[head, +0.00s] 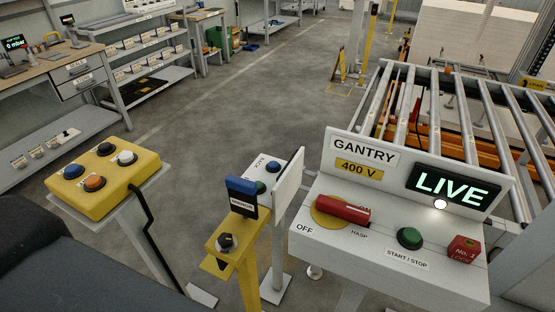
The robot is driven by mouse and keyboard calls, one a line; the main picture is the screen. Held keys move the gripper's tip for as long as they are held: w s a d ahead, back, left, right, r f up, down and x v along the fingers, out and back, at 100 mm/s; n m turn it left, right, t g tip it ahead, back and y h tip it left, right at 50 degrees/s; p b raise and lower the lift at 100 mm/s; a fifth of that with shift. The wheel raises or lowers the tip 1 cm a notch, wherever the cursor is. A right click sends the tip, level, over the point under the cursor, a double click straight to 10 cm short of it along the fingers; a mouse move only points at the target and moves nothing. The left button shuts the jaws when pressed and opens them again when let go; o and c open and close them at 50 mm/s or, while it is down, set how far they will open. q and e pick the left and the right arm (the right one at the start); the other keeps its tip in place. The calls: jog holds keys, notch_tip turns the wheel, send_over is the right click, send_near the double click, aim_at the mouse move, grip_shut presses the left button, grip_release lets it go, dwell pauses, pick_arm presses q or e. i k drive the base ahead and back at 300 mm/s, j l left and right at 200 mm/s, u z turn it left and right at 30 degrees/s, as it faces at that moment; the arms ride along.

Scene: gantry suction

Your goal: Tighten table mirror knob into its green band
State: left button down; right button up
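A dark round knob (226,243) with a lighter centre sits on a yellow post (238,242) at the lower middle. A small dark label plate (242,204), too small to read surely, and a blue-topped block (241,186) stand just behind the knob. I cannot make out a green band or a pointer on the knob at this size. Neither of my grippers shows in the head view, and nothing touches the knob.
A white GANTRY console (390,272) with a red handle (342,209), a green button (409,238) and a LIVE display (453,187) stands right of the post. A yellow button box (104,178) stands left. A roller conveyor (484,105) is behind the console. Open floor (255,90) lies beyond.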

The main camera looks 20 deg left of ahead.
aim_at(225, 240)
jog(key=k+j, duration=0.1)
jog(key=j, duration=0.25)
jog(key=k+j, duration=0.15)
jog(key=j, duration=0.2)
jog(key=k+j+z, duration=0.1)
jog(key=j, duration=0.25)
jog(key=k+j, duration=0.15)
jog(key=j, duration=0.15)
jog(key=k+j, duration=0.15)
jog(key=j, duration=0.2)
